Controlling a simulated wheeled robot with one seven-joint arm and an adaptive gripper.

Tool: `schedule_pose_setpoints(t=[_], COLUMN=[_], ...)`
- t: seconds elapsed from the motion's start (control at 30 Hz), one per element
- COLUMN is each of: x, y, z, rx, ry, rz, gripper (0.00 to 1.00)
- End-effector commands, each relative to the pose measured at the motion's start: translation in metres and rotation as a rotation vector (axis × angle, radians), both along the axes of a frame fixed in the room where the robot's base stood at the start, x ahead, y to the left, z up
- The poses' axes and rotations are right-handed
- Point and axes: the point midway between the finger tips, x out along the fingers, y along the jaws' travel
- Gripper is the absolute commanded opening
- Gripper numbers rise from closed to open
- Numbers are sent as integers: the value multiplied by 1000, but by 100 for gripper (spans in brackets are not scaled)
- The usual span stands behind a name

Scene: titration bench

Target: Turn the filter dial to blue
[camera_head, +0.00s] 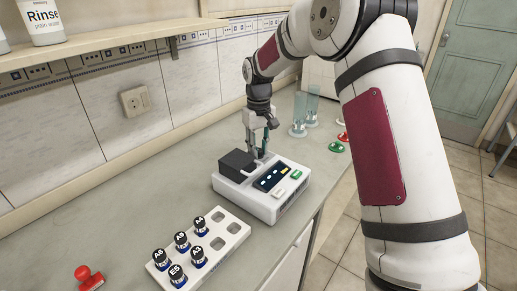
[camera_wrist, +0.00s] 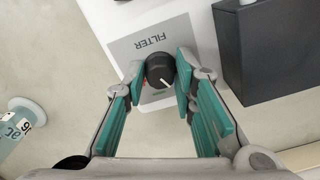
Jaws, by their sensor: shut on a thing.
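The filter dial (camera_wrist: 159,71) is a small round black knob with a white pointer line, on a grey panel marked FILTER (camera_wrist: 150,40) in the wrist view. The pointer slants toward the lower right of that view. My gripper (camera_wrist: 160,78) is shut on the dial, one teal-padded finger on each side. In the head view my gripper (camera_head: 262,150) reaches down at the back of the white instrument (camera_head: 262,204), and the dial is hidden there.
A black box-shaped part (camera_head: 238,164) stands on the instrument close to my gripper. A white rack (camera_head: 222,240) with several labelled vials is in front. Glass cylinders (camera_head: 305,112), green and red items (camera_head: 336,147) and a red stamp-like object (camera_head: 88,278) are on the bench.

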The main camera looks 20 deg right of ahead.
Motion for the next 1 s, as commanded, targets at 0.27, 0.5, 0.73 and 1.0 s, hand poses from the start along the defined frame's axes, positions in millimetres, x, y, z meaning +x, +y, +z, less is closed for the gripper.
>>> schedule_pose_setpoints(t=[0.27,0.5,0.73,1.0], x=[0,0,0,0], y=[1,1,1,0], z=[0,0,0,1], rx=[1,1,1,0], ry=[0,0,0,-1], rz=[-36,-36,-35,-35], gripper=[0,0,46,46])
